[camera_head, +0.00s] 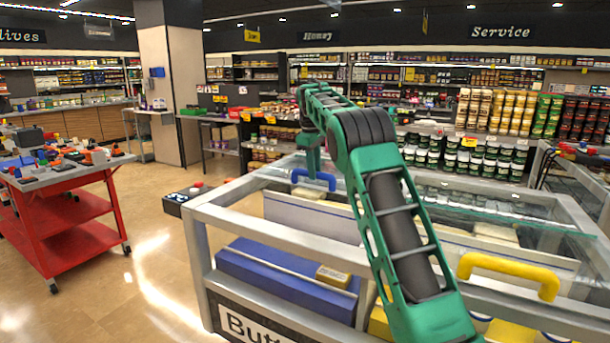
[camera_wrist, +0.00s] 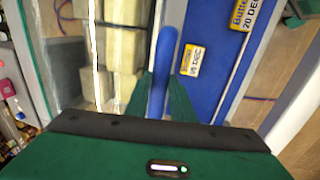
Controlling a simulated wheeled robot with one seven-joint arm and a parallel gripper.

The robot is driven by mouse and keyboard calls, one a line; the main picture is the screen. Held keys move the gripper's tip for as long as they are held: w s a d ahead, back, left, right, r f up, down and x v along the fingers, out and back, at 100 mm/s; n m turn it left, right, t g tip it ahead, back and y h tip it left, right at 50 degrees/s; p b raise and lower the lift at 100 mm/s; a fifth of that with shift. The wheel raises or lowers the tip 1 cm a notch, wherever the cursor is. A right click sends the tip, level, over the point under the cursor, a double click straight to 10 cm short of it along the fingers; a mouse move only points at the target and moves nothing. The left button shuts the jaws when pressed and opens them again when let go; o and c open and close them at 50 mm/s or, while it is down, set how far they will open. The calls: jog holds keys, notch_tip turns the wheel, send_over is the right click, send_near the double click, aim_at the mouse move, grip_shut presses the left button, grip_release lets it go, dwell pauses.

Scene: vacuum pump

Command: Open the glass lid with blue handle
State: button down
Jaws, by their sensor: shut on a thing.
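The blue handle (camera_head: 314,180) of the glass lid shows in the head view just left of my arm, near the far left part of the display case. In the wrist view the blue handle (camera_wrist: 162,72) stands between the two green fingers of my gripper (camera_wrist: 161,98). My gripper is shut on it. The glass lid (camera_wrist: 65,50) lies over the case; its edges are hard to make out. In the head view my gripper's fingertips are mostly hidden by my own wrist and arm.
A yellow handle (camera_head: 510,270) sits on the case's near right part. The case's metal frame (camera_head: 300,255) runs close under my arm. Butter packs (camera_wrist: 193,61) lie inside. A red cart (camera_head: 70,205) with tools stands left, with clear floor (camera_head: 150,270) between.

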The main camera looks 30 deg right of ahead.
jog(key=shift+w+d+r, duration=0.1)
jog(key=c, duration=1.5)
grip_release()
jog(key=shift+c, duration=0.2)
notch_tip(320, 180, up, 7)
jog(key=a, duration=0.1)
jog(key=shift+s+a+r, duration=0.15)
jog(key=shift+s, duration=0.1)
